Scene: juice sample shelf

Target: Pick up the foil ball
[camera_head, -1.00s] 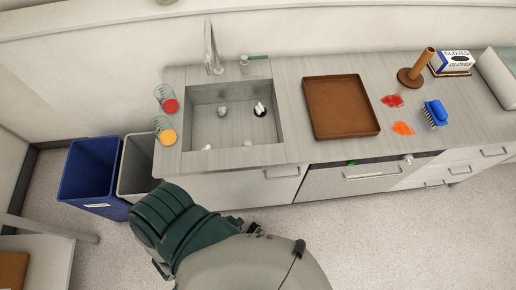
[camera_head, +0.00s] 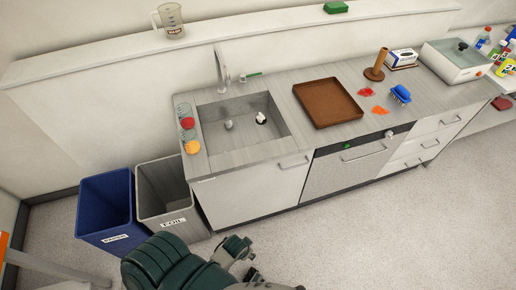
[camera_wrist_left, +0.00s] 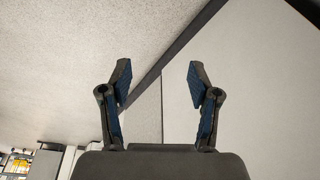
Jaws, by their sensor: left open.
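A small grey crumpled ball (camera_head: 229,125), which looks like foil, lies on the floor of the sink (camera_head: 212,150). A second small whitish lump (camera_head: 261,117) lies by the dark drain to its right; it is too small to tell its material. My left gripper (camera_head: 247,259) is low in front of the counter, beyond the sink's front edge and well apart from both lumps. In the left wrist view its two fingers (camera_wrist_left: 158,82) are spread with nothing between them. My right gripper is not in view.
A blue bin (camera_head: 108,215) and a grey bin labelled FOIL (camera_head: 165,195) stand left of the counter. Glasses with red (camera_head: 187,122) and orange (camera_head: 192,146) contents stand by the sink's left rim. A brown tray (camera_head: 328,103) lies right of it. The floor in front is clear.

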